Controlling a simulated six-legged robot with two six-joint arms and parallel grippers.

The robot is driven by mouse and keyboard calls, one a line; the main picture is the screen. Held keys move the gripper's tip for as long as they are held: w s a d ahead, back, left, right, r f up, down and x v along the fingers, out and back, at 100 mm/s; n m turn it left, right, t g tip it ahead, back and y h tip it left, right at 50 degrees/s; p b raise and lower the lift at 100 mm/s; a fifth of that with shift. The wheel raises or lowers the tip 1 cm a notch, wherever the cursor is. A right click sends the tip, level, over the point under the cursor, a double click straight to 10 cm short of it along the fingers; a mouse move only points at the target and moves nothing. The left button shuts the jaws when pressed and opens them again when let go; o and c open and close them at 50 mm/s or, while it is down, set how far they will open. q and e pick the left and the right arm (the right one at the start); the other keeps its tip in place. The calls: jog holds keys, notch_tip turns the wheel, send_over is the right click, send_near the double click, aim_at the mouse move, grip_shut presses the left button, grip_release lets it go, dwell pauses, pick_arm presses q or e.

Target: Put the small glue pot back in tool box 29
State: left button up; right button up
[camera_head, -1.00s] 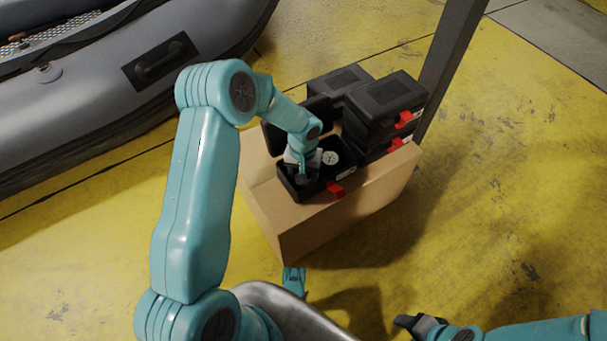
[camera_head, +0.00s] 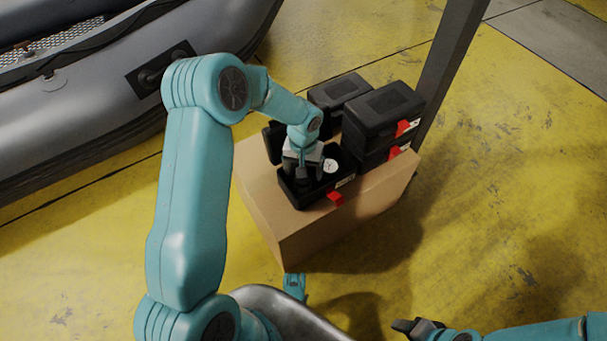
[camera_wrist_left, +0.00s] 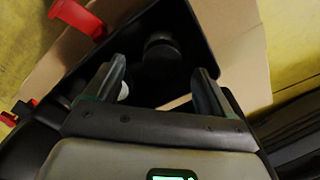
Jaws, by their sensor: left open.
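An open black tool box (camera_head: 322,193) with a red latch and a pale label sits on the cardboard box; I cannot read its number. My left gripper (camera_head: 305,180) points down into it, jaws open; its fingers also show in the left wrist view (camera_wrist_left: 158,92). A dark, round-topped item (camera_wrist_left: 161,52), possibly the small glue pot, stands inside the tool box, beyond and between the fingertips. A white round item with dark marks (camera_head: 330,166) lies in the box beside the gripper, mostly behind a finger in the wrist view. My right gripper (camera_head: 418,326) is low at the right, away from the box.
The cardboard box (camera_head: 350,216) also bears several shut black tool boxes (camera_head: 384,106) right of and behind the open one. A dark post (camera_head: 446,80) stands behind them. A grey inflatable boat (camera_head: 90,100) lies at the left. The yellow floor (camera_head: 500,190) at right is clear.

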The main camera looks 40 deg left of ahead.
pick_arm(q)
notch_tip(320, 180, up, 6)
jog(key=shift+f+p, duration=0.1)
jog(key=shift+p, duration=0.6)
jog(key=shift+s, duration=0.15)
